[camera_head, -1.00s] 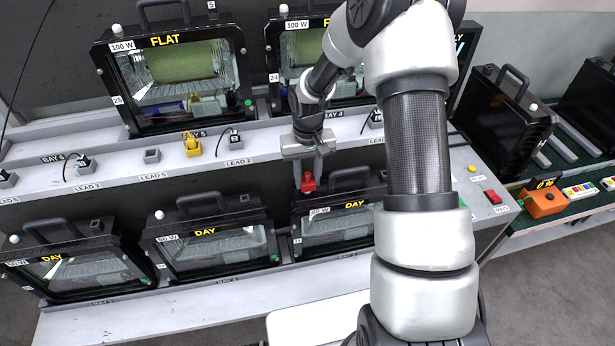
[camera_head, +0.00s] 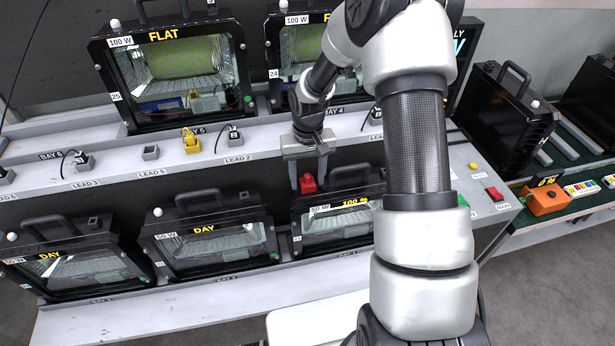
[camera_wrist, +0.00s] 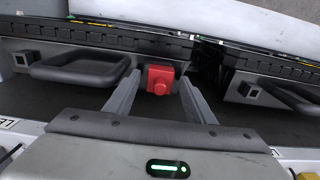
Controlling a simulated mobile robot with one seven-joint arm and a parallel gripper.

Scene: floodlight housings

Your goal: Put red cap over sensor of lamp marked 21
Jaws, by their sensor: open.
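My gripper (camera_head: 307,174) is open above the lamp, with one finger on each side of the cap. In the wrist view the cap (camera_wrist: 159,79) stands between the spread fingers, with gaps on both sides, at the end of the lamp's black housing.
Two more lower lamps, the middle one (camera_head: 210,239) and the left one (camera_head: 75,262), read DAY. Upper lamps, one marked 25 (camera_head: 178,72), stand behind the grey shelf with leads and a yellow plug (camera_head: 191,142). An orange box (camera_head: 546,201) lies at right.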

